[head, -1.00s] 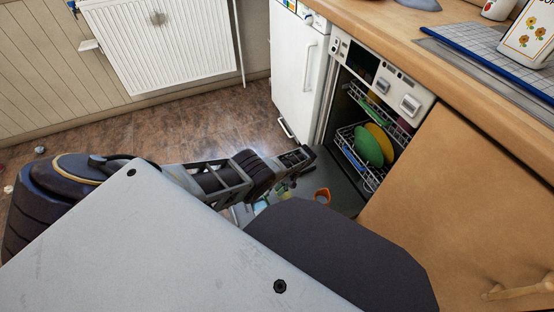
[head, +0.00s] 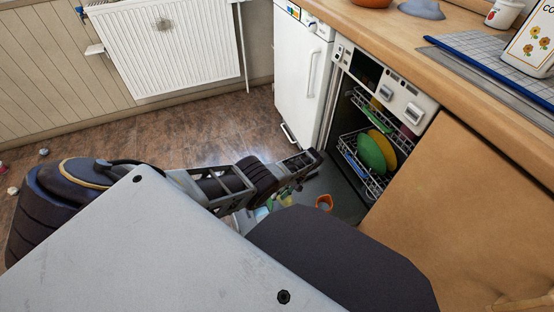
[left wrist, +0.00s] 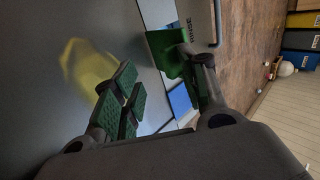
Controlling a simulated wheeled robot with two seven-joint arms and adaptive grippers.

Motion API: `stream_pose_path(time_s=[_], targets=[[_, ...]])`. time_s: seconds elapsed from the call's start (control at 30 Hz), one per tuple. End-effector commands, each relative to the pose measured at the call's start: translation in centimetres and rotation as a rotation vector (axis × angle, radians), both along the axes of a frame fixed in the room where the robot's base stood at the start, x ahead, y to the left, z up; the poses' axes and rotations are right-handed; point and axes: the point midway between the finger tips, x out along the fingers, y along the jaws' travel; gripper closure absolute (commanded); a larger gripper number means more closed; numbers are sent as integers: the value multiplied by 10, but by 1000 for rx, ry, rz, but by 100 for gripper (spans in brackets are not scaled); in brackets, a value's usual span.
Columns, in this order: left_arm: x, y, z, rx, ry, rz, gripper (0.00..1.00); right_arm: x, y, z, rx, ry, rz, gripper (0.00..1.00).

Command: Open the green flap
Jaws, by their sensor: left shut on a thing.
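A bright green piece, which looks like the green flap (left wrist: 167,53), shows in the left wrist view against the tip of the right-hand finger. My left gripper (left wrist: 150,78) has dark green ridged pads and is shut on it, though the exact contact is unclear. In the head view my left gripper (head: 306,161) is low over the open dishwasher door (head: 345,198). The flap cannot be made out in the head view. My right gripper is not in view.
The dishwasher rack (head: 350,151) holds a green plate (head: 370,152) and a yellow plate (head: 388,148). An orange cup (head: 324,202) is on the door beside my left gripper. A white fridge (head: 301,80) stands behind.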

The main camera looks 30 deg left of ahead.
Motion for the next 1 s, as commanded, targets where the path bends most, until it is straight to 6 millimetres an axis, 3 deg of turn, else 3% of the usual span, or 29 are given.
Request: stream_pose_path(time_s=[0.63,1.0], targets=[[45,-30,69,3,4,2,70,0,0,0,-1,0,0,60],[53,-36,83,5,6,4,70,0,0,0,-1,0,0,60]])
